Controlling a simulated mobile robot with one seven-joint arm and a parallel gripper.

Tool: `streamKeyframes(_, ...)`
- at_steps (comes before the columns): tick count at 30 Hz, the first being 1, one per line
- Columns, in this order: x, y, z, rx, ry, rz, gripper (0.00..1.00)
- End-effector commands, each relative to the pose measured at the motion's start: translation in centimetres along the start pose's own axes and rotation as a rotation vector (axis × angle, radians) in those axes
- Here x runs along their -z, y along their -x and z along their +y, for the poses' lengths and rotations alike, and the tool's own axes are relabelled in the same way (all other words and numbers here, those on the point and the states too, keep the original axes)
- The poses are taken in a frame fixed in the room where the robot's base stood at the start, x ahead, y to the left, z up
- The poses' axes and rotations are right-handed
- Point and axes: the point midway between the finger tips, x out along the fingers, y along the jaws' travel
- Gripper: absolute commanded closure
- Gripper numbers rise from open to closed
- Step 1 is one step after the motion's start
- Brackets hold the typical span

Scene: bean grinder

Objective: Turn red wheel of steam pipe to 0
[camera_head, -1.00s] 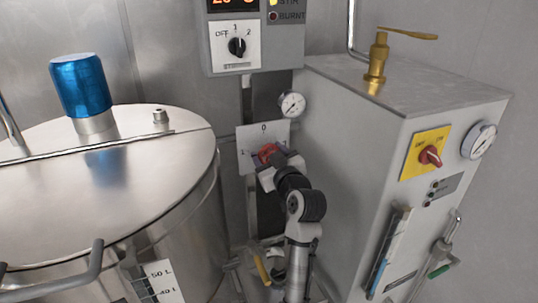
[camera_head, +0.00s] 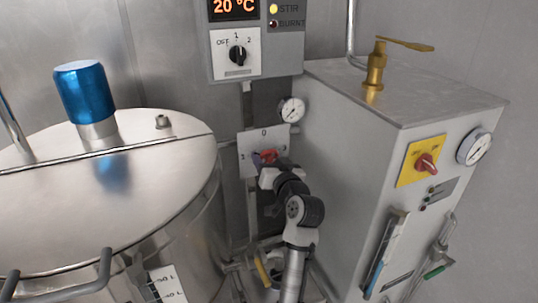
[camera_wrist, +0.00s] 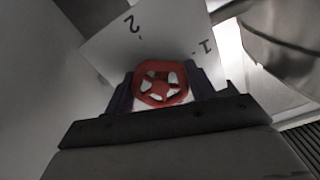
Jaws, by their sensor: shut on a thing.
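The red wheel (camera_head: 266,157) of the steam pipe sits in front of a white dial plate (camera_head: 246,141). The plate shows a 0 at its top and a 1 at its left in the head view. In the wrist view the red wheel (camera_wrist: 160,84) lies between my two dark fingers, and the plate (camera_wrist: 120,45) behind it shows a 2 and a 1. My gripper (camera_head: 267,162) is shut on the red wheel. It also shows in the wrist view (camera_wrist: 162,90). My gripper hides part of the plate, and I cannot tell which mark the wheel is set to.
A steel kettle (camera_head: 120,215) with a blue-capped motor (camera_head: 84,90) stands at left. A grey steam cabinet (camera_head: 345,180) stands close at right. A control box (camera_head: 236,55) reading 20 °C and a round gauge (camera_head: 291,110) are above the wheel. My arm is in the narrow gap between.

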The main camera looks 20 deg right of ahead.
Motion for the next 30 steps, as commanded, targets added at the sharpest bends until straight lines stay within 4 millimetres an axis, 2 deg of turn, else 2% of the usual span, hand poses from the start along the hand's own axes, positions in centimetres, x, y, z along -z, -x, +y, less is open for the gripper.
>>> streamKeyframes(21, 0.34, -0.02, -0.26, 0.000, -0.678, -0.002, 0.67)
streamKeyframes(30, 0.28, -0.01, -0.20, -0.001, -0.900, -0.002, 0.67)
